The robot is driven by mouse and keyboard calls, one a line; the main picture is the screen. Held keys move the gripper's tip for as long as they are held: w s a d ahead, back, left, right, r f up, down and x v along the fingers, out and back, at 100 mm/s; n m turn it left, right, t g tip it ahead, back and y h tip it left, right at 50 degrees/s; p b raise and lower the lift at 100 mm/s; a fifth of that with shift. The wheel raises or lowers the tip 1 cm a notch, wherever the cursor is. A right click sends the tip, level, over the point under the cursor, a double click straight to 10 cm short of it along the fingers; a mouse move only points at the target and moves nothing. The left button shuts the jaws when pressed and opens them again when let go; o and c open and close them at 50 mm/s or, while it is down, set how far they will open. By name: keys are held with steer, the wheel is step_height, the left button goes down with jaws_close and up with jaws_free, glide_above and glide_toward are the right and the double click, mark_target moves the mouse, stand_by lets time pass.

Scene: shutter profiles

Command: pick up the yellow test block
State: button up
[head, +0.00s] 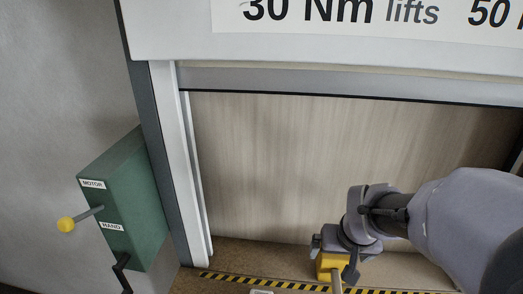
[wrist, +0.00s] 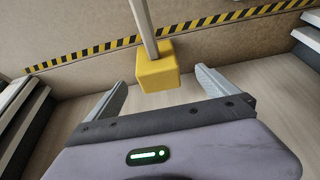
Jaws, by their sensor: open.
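The yellow test block (wrist: 158,72) is a small cube with a pale stick or post against it, reaching toward the top of the wrist view. In the head view the block (head: 325,266) shows low, partly hidden by my gripper. My gripper (wrist: 160,80) is open. In the wrist view its fingertips lie on either side of the block's near part, with a visible gap on each side. In the head view my gripper (head: 334,260) is right at the block. I cannot tell how deep the block sits between the fingers.
A black-and-yellow striped strip (head: 228,278) runs along the floor edge. A wooden panel (head: 300,160) stands behind, under a raised shutter bar (head: 300,80). A green box (head: 130,195) with a yellow-knobbed lever (head: 68,224) and a black crank (head: 121,268) is at the left.

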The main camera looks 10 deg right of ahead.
mark_target(335, 259)
steer(key=b+x, duration=0.2)
steer(key=x, duration=0.4)
steer(key=b+x, duration=0.2)
steer(key=x, duration=0.1)
steer(key=b+x, duration=0.1)
steer(key=x, duration=0.1)
steer(key=shift+d, duration=0.35)
steer(key=shift+w+f, duration=0.2)
steer(key=shift+w, duration=0.05)
steer(key=shift+s+r, duration=0.1)
steer(key=shift+r, duration=0.1)
steer(key=shift+c, duration=0.5)
steer(key=c, duration=1.4)
